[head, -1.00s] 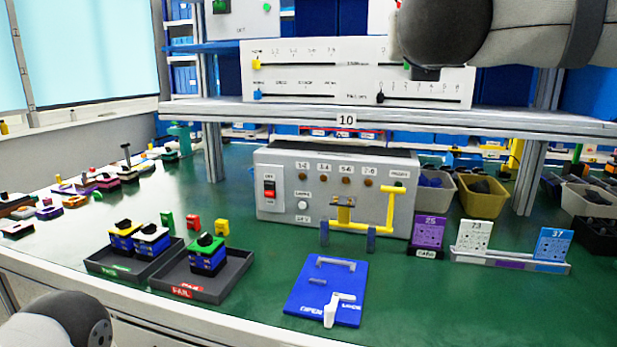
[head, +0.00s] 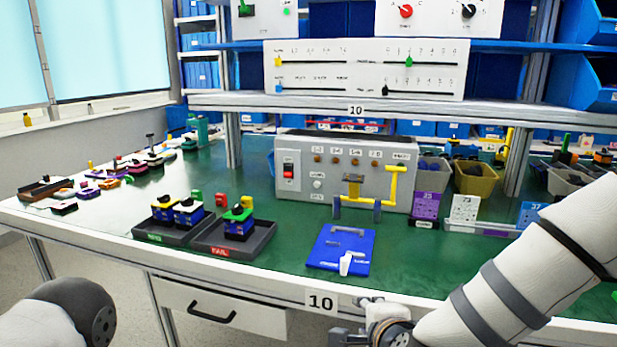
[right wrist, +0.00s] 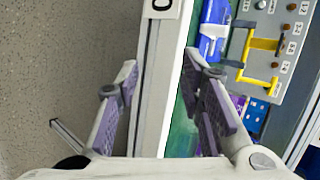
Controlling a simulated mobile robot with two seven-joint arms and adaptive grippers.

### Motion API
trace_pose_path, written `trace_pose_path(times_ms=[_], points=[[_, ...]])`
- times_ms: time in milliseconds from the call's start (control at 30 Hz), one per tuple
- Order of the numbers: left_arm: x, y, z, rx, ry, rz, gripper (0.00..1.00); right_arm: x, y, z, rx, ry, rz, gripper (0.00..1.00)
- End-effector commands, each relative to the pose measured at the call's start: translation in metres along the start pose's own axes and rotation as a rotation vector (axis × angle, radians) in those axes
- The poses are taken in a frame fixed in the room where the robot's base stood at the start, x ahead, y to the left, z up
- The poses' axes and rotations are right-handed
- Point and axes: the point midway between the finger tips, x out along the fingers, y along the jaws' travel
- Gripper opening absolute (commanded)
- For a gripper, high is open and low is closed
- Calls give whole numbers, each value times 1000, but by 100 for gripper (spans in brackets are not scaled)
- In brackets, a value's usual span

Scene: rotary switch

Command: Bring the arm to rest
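My right arm (head: 520,265) comes in from the right and reaches down to the table's front edge. Its wrist shows at the bottom of the head view, with the gripper mostly cut off. In the right wrist view my right gripper (right wrist: 160,64) is open, its two fingers wide apart with nothing between them, over the table edge and floor. My left arm (head: 60,312) shows at the lower left corner; its gripper is out of view. A red rotary knob (head: 406,11) and a black rotary knob (head: 468,11) sit on a white panel above the shelf.
The green table (head: 110,215) holds a grey switch box (head: 345,205) with a yellow lever (head: 393,185), a blue board (head: 335,245) and dark trays (head: 255,245). A slider panel (head: 320,68) stands on the shelf. A white drawer (head: 225,312) is below the tabletop.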

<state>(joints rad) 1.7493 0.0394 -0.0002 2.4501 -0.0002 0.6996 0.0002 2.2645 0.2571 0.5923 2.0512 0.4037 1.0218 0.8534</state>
Motion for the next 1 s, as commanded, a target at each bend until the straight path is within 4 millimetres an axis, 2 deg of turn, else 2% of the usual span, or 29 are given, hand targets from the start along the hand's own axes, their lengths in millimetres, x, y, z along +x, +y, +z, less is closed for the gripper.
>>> trace_pose_path(times_ms=[33,67,100,167,200,267,300,367,400,500,600,633,733,1000], points=[[-2,0,-1,0,5,0,40,-3,48,-3,-133,-25,91,35],[-2,0,-2,0,7,0,40,-7,78,-6,-219,-46,149,35],[-3,0,-2,0,9,0,40,-14,117,-10,-333,-80,225,35],[-4,0,-3,0,12,1,40,-32,174,-19,-500,-143,339,35],[-4,0,-3,0,14,1,40,-47,211,-26,-607,-195,415,35],[-5,0,-4,0,17,1,40,-76,262,-38,-760,-283,529,35],[-6,0,-4,0,19,1,40,-98,293,-47,-858,-351,603,35],[-7,0,-5,0,22,1,40,-135,334,-61,-989,-460,705,35],[-7,0,-5,0,23,1,40,-159,355,-70,-1064,-533,765,35],[-8,0,-6,0,27,1,40,-211,392,-90,-1204,-697,879,35],[-9,0,-6,0,28,1,40,-244,410,-102,-1278,-806,942,35],[-9,0,-6,0,28,1,40,-250,412,-104,-1292,-825,952,35],[-9,0,-6,0,28,1,40,-258,416,-106,-1308,-853,964,35],[-9,0,-6,0,27,1,40,-256,415,-106,-1306,-849,963,35]])
